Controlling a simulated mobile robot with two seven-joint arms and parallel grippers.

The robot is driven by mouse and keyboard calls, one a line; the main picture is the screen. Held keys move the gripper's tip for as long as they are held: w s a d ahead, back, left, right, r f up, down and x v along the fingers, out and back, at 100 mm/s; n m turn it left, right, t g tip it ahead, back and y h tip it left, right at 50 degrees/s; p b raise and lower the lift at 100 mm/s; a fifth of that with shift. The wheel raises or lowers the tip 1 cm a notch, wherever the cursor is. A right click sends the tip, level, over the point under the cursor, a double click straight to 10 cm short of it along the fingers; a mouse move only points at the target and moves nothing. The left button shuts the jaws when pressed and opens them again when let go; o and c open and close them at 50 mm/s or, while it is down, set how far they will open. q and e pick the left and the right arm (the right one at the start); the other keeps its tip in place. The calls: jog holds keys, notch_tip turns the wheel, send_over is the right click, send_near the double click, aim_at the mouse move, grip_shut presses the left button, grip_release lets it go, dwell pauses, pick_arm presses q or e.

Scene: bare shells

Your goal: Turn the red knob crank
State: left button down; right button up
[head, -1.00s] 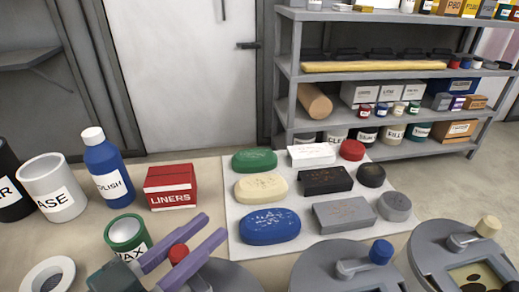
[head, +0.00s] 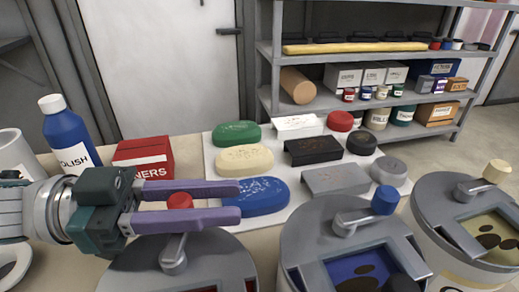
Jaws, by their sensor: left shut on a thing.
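The red knob (head: 180,201) sits at the end of a short grey crank arm (head: 175,247) on the lid of the nearest grey drum (head: 205,262), at the bottom of the head view. The crank arm points away from me, with the knob at its far end. My left gripper (head: 236,201) comes in level from the left, its two purple fingers shut on the red knob, one on the far side and one on the near side. The fingertips reach past the knob to the right. My right gripper is not in view.
Similar drums with a blue knob (head: 385,200) and a cream knob (head: 497,171) stand to the right. A white board (head: 222,189) with coloured blocks lies just behind. A red liners box (head: 145,155) and a blue polish bottle (head: 68,140) stand behind my left gripper.

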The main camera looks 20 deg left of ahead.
aim_at(168, 203)
pick_arm(q)
jog(key=m+g+b, duration=0.1)
jog(key=g, duration=0.1)
jog(key=shift+s+d+f+m+g+h+b, duration=0.1)
jog(key=shift+d+f+m+g+h+b, duration=0.05)
jog(key=shift+d+m+g+h+b, duration=0.2)
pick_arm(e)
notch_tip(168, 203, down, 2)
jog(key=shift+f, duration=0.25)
pick_arm(q)
jog(key=shift+s+d+m+g+h+b, duration=0.15)
jog(key=shift+d+m+g+h+b, duration=0.1)
jog(key=shift+m+g+b, duration=0.25)
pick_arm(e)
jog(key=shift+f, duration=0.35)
pick_arm(q)
jog(key=shift+r, duration=0.2)
jog(key=c, duration=0.6)
grip_release()
